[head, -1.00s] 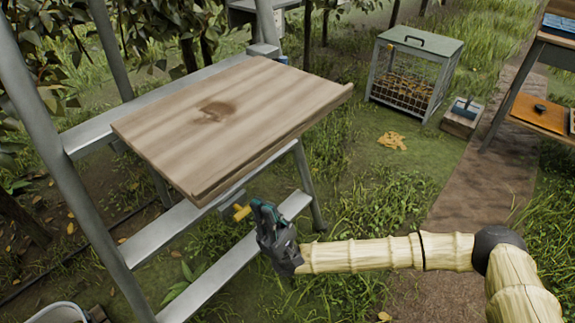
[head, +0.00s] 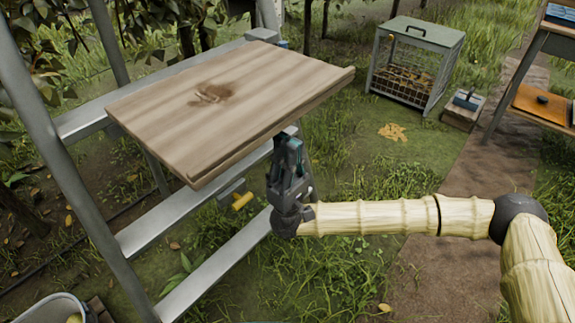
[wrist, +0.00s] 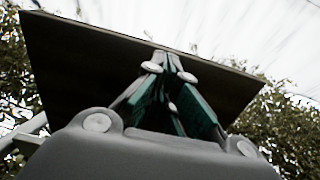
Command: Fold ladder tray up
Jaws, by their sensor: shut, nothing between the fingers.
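The ladder tray (head: 225,95) is a flat wooden board with a dark stain, lying roughly level on the metal ladder (head: 70,165). My gripper (head: 287,140) is shut and empty, pointing up just below the tray's front edge. In the wrist view the gripper's tips (wrist: 168,62) come together in front of the tray's dark underside (wrist: 90,65). I cannot tell whether the tips touch the board. A small yellow handle (head: 242,201) on a grey bracket sits below the tray, left of my gripper.
Ladder rungs (head: 215,268) run below the tray. A bucket (head: 50,308) stands at the lower left. A wire-fronted bin (head: 415,65) and a small crate (head: 462,112) stand at the back right, beside a workbench (head: 535,105).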

